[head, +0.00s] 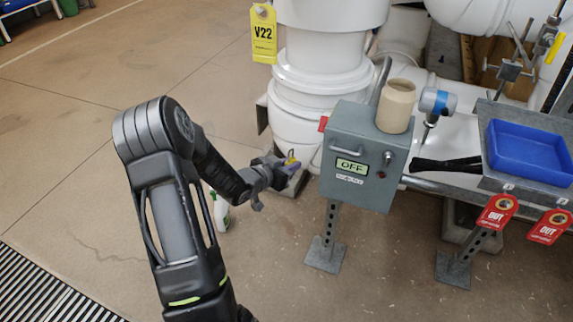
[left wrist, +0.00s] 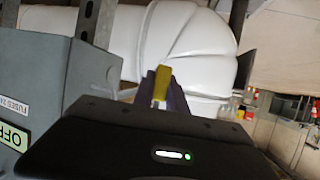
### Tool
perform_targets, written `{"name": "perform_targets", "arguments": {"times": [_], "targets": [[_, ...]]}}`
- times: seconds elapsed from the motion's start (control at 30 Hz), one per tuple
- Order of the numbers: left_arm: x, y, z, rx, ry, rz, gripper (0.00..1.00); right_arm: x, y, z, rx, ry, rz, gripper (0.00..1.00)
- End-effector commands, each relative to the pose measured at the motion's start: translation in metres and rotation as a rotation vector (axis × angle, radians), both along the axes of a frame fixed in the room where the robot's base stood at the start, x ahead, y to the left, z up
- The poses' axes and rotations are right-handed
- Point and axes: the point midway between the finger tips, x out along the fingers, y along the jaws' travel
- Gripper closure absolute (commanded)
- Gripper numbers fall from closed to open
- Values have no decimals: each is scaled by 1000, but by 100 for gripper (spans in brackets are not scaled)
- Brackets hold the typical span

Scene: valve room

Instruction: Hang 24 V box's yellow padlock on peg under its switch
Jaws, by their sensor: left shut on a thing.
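The grey switch box (head: 340,190) stands on a post with a green OFF label and a smaller label below it. A small switch (head: 388,158) is on its right side, with a small reddish point (head: 381,174) under it; I cannot tell whether that is the peg. My left gripper (head: 289,166) is left of the box, apart from it, and shut on a small yellow piece, seemingly the yellow padlock (head: 291,156). In the left wrist view the yellow padlock (left wrist: 162,82) shows between the purple fingers, and the box (left wrist: 40,75) is at left. My right gripper is not in view.
A beige cup (head: 397,105) stands on the box. White pipes (head: 310,90) rise behind, with a yellow V22 tag (head: 264,33). At right are a blue tray (head: 528,150), a black tool (head: 446,165) and red OUT tags (head: 497,212). A bottle (head: 220,212) stands on the floor.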

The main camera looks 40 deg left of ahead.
Motion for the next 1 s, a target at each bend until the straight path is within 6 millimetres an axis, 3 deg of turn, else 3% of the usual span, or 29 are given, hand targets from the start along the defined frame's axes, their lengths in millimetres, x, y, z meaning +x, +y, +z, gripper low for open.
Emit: {"name": "perform_targets", "arguments": {"times": [1.0], "targets": [[22, -64, -6, 1, -2, -4, 100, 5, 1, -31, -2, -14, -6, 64]]}}
